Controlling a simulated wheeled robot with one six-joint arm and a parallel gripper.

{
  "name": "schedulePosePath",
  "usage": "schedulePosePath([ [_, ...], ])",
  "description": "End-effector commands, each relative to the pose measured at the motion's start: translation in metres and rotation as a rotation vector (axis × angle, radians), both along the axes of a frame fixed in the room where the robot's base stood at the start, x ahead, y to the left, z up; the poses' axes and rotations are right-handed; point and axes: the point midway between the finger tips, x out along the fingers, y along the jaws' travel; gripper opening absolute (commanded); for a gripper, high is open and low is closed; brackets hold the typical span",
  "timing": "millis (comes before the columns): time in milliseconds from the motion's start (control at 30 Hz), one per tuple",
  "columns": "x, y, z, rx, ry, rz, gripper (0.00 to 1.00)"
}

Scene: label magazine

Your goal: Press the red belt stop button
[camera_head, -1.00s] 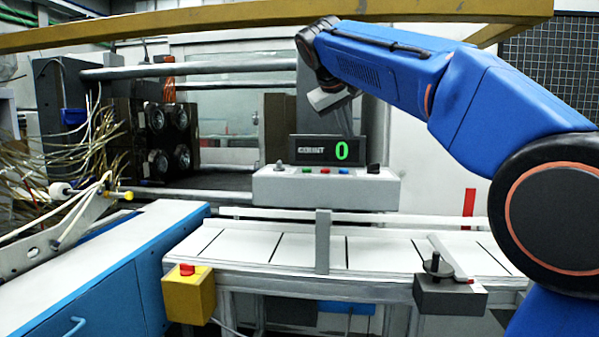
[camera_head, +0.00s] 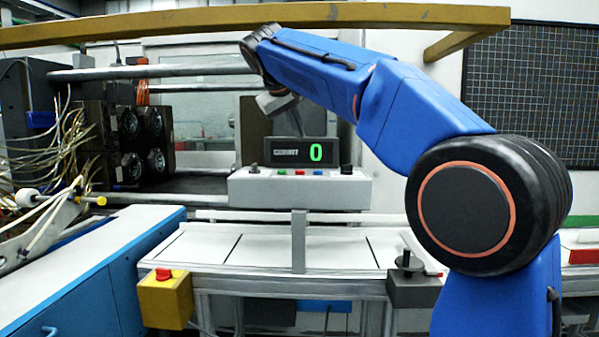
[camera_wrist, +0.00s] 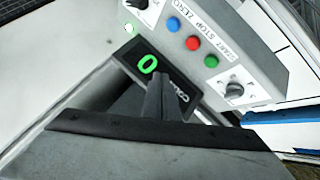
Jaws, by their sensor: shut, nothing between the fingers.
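The wrist view shows this red button (camera_wrist: 192,43) clearly, beside printed START, STOP and ZERO labels. Another red button (camera_head: 163,273) sits on a yellow box (camera_head: 165,300) at the belt's front left. My gripper (camera_head: 296,128) is behind the display in the head view, its tips partly hidden. In the wrist view my gripper (camera_wrist: 157,80) is shut and empty, its tips overlapping the display, apart from the buttons.
A black display (camera_head: 292,152) reading a green 0 stands at the control box. Black knobs flank the buttons. A dark box with a knob (camera_head: 412,288) is at the belt's front right. A yellow beam (camera_head: 250,17) crosses above my arm. Loose cables (camera_head: 50,150) hang at left.

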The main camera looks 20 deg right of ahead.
Motion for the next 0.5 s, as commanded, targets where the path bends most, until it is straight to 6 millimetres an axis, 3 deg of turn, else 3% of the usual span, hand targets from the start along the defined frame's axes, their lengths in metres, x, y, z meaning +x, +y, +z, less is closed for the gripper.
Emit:
schedulePosePath([
  [500,-0.001,0.0,-0.059,0.0,0.0,0.0,0.0],
])
